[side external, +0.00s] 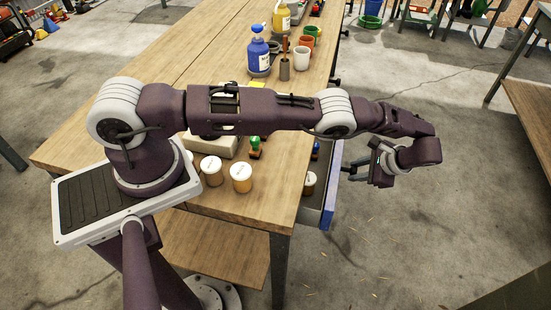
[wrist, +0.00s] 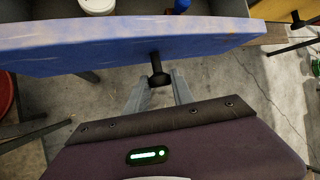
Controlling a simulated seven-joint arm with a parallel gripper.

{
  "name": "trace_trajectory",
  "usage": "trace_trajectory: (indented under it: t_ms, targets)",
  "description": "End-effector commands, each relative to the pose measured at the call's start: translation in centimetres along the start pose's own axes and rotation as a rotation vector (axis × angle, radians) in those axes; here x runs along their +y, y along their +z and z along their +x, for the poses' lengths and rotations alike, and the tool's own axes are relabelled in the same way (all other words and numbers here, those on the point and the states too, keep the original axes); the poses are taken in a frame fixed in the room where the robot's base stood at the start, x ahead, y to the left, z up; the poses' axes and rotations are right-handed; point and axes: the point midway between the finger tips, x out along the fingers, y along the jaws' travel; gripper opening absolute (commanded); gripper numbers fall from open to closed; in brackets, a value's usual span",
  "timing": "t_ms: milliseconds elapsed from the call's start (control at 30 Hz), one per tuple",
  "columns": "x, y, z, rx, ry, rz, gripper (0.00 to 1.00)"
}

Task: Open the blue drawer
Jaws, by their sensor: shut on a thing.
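The blue drawer (side external: 328,206) stands pulled out from the right side of the wooden table. Its scuffed blue front (wrist: 120,45) crosses the top of the wrist view, with part of the grey inside showing behind it. A black knob (wrist: 156,68) sticks out from the front. My gripper (wrist: 160,82) is shut on this knob, one finger on each side of it. In the side view my gripper (side external: 354,170) is at the drawer's outer face, and the knob cannot be made out there.
In the drawer are a white-lidded jar (side external: 309,183) and a blue-topped thing (wrist: 182,5). The wooden table (side external: 185,62) carries two white-lidded jars, a blue bottle (side external: 258,52) and several cups. Concrete floor right of the drawer is clear.

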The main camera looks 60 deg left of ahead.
Motion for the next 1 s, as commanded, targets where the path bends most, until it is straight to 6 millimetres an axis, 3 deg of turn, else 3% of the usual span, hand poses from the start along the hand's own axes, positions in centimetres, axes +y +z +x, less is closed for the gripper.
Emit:
trace_trajectory:
  t_ms: [267,733,1000]
  targets:
    - [-0.2,-0.1,-0.2,0.008,-0.005,-0.001,0.03]
    - [-0.2,-2.6,-1.5,0.119,-0.004,-0.001,0.03]
    - [-0.1,-2.7,-1.5,0.123,-0.003,-0.001,0.03]
